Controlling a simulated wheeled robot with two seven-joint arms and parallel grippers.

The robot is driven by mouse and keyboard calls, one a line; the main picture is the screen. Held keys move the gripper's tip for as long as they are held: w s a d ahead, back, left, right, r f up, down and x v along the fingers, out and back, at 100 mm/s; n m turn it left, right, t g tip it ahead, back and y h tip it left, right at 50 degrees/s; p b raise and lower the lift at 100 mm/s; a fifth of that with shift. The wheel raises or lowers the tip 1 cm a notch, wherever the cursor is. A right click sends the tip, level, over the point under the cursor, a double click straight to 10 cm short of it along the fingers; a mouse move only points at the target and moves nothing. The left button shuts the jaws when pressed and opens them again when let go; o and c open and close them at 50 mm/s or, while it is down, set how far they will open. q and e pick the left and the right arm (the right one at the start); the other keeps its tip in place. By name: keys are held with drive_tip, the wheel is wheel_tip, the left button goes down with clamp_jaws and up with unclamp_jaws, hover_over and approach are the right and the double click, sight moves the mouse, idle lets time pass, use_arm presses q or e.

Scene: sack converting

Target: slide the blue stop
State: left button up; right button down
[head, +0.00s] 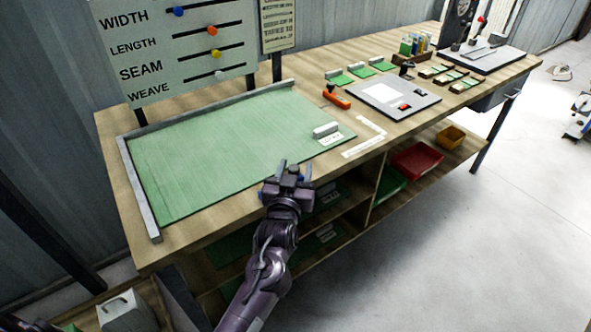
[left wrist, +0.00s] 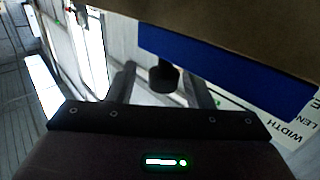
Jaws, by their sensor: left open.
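The blue stop (left wrist: 228,66) is a long blue bar along the wooden table edge in the left wrist view, with a short dark knob (left wrist: 163,78) sticking out from it. My left gripper (left wrist: 163,90) is open, with one finger on each side of the knob and visible gaps to it. In the head view my left gripper (head: 294,172) is at the front edge of the bench, by the green sheet's near right side. It hides most of the stop there; only small bits of blue show around it. My right gripper is not in view.
A green sheet (head: 220,150) lies on the bench (head: 112,140), with a metal rail at its back and left. A board (head: 185,50) with coloured sliders stands behind. A grey block (head: 326,130), an orange-handled tool (head: 337,97) and a grey panel (head: 385,95) lie to the right.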

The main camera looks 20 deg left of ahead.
use_arm(q)
drive_tip(key=s+d, duration=0.1)
drive_tip(key=s, duration=0.6)
drive_tip(key=shift+s+b, duration=0.35)
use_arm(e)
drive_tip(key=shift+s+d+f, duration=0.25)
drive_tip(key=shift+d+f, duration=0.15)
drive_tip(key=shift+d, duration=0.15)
use_arm(q)
drive_tip(key=shift+d, duration=0.1)
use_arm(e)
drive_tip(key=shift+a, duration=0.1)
